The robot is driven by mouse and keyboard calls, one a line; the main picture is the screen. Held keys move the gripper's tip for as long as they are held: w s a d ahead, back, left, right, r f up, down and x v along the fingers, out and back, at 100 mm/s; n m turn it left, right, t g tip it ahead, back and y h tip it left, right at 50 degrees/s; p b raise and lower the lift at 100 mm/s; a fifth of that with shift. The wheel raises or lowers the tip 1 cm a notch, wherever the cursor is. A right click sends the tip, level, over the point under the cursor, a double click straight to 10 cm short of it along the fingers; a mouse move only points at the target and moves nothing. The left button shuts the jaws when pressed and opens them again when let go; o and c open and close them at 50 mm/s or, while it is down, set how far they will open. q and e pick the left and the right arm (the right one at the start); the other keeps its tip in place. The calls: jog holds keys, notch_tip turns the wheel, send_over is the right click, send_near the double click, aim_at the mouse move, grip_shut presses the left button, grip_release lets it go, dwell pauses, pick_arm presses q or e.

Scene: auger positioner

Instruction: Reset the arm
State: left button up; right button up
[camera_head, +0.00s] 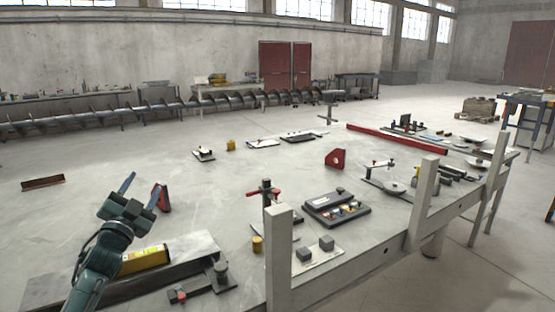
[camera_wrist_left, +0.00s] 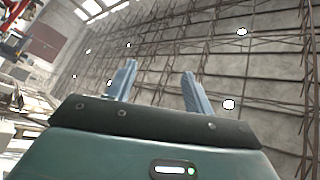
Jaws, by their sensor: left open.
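My left gripper (camera_head: 143,190) is raised above the front left of the large grey table (camera_head: 215,185) in the head view. Its two blue fingers point up and stand apart, with nothing between them. In the left wrist view, the same open fingers (camera_wrist_left: 160,90) point toward the ceiling and upper wall, and no object is between them. My left arm comes in from the bottom left. My right gripper does not show in either view.
A yellow level (camera_head: 146,260) lies near my left arm. A red-topped clamp (camera_head: 264,190), a control box (camera_head: 336,208) and grey posts (camera_head: 279,260) stand to the right. A long auger (camera_head: 170,104) lies behind. The table's middle left is mostly clear.

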pick_arm(q)
jog(key=w+a+f+n+g+y, duration=0.1)
jog(key=a+f+n+g+y, duration=0.25)
jog(key=f+n, duration=0.35)
jog(key=s+d+f+m+g+h, duration=0.1)
jog(key=s+d+f+g, duration=0.1)
jog(key=s+d+f, duration=0.45)
jog(key=s+d+f+g+h, duration=0.1)
jog(key=s+d+f+g, duration=0.15)
jog(key=f, duration=0.65)
jog(key=s+d+f+g+h, duration=0.1)
jog(key=s+d+f, duration=0.3)
jog(key=s, duration=0.6)
jog(key=s+d+f+g+h, duration=0.1)
jog(key=s+d+f, duration=0.3)
jog(key=s, duration=0.6)
jog(key=s+d+f+g+h, duration=0.1)
jog(key=s+d+f, duration=0.3)
jog(key=s, duration=0.6)
jog(key=shift+s+d+n+g, duration=0.25)
jog(key=shift+n+g, duration=0.05)
jog(key=shift+n, duration=0.1)
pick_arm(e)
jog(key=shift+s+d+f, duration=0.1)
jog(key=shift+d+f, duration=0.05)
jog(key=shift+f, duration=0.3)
